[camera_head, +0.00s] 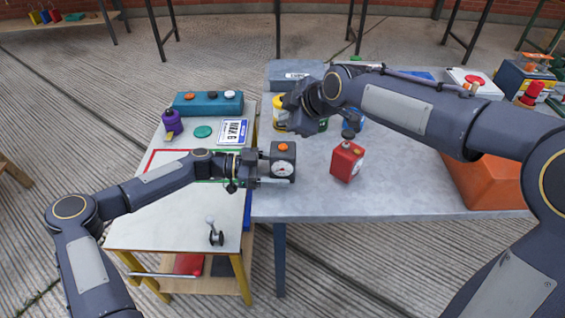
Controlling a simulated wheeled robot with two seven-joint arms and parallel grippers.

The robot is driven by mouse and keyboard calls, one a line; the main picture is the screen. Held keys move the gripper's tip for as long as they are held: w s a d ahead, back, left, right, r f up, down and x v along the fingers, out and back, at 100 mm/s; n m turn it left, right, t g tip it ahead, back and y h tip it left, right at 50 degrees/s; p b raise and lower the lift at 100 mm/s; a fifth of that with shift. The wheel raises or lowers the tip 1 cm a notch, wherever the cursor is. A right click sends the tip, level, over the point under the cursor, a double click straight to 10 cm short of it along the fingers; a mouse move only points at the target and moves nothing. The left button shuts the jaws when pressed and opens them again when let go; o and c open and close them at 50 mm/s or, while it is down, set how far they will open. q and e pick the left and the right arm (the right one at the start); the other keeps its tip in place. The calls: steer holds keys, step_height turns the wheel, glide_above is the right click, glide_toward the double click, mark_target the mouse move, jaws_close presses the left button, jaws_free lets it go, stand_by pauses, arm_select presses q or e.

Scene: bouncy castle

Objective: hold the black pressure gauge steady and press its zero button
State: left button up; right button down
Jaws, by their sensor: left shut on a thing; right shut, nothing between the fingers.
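The black pressure gauge (283,168), a dark box with a round white dial and an orange button (283,147) on top, is at the table's left edge. My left gripper (260,168) comes in from the left and is shut on its side. The gauge looks upright; I cannot tell whether its base touches the table. My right gripper (291,117) is shut and empty, above and behind the gauge in the picture, apart from the orange button. Its fingertips are hard to make out.
A red gauge-like box (347,161) stands right of the black gauge. A yellow can (279,108) is partly behind my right gripper. An orange bin (486,180) is at right.

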stand_by(0.3)
arm_select(q)
steer(key=o, duration=0.9)
steer(key=shift+c, duration=0.2)
